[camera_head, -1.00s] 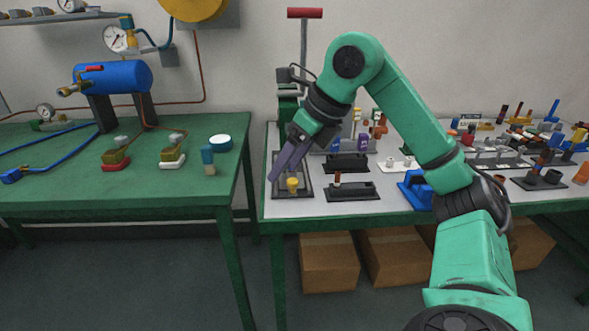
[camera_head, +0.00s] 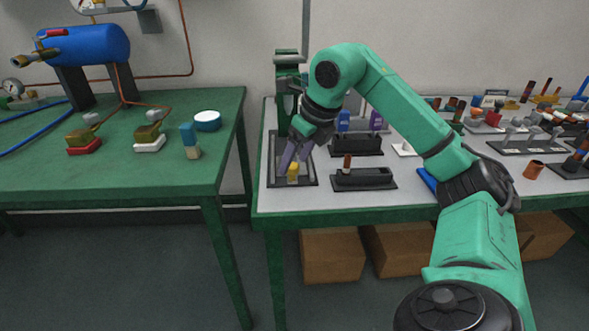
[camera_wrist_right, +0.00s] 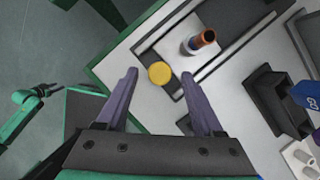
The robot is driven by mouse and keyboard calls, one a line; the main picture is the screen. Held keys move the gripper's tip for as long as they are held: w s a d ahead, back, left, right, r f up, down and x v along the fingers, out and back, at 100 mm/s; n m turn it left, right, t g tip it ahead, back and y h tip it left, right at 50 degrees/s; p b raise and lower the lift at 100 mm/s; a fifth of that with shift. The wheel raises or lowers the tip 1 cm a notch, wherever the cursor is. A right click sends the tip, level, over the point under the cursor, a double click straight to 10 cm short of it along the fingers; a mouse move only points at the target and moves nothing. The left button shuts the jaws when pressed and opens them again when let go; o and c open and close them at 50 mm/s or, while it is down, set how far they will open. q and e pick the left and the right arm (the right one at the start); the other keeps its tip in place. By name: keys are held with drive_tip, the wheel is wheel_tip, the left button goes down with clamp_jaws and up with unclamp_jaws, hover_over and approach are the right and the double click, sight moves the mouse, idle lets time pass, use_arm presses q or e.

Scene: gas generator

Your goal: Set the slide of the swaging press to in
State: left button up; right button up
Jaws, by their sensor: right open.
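The swaging press (camera_head: 288,90) stands at the left end of the right-hand table as a green column, partly hidden by my right arm. In front of it lies its dark-framed bed (camera_head: 308,176) with a round yellow knob (camera_head: 293,172), which I take to be on the slide. My right gripper (camera_head: 289,160) is open and points down at the knob. In the right wrist view the yellow knob (camera_wrist_right: 159,73) sits between and beyond the two purple fingers (camera_wrist_right: 163,85), apart from both. Whether the slide is in or out cannot be told. My left gripper does not show.
A black holder (camera_head: 365,181) with a copper-topped piece stands right of the bed. Another dark holder (camera_head: 357,145) with purple-blue parts is behind it. A gap separates this table from the left table (camera_head: 120,180). Cardboard boxes (camera_head: 332,256) sit underneath.

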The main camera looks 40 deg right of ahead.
drive_tip(key=shift+w+f, duration=0.3)
drive_tip(key=shift+f, duration=0.3)
clamp_jaws()
drive_tip(key=shift+r, duration=0.1)
idle(0.9)
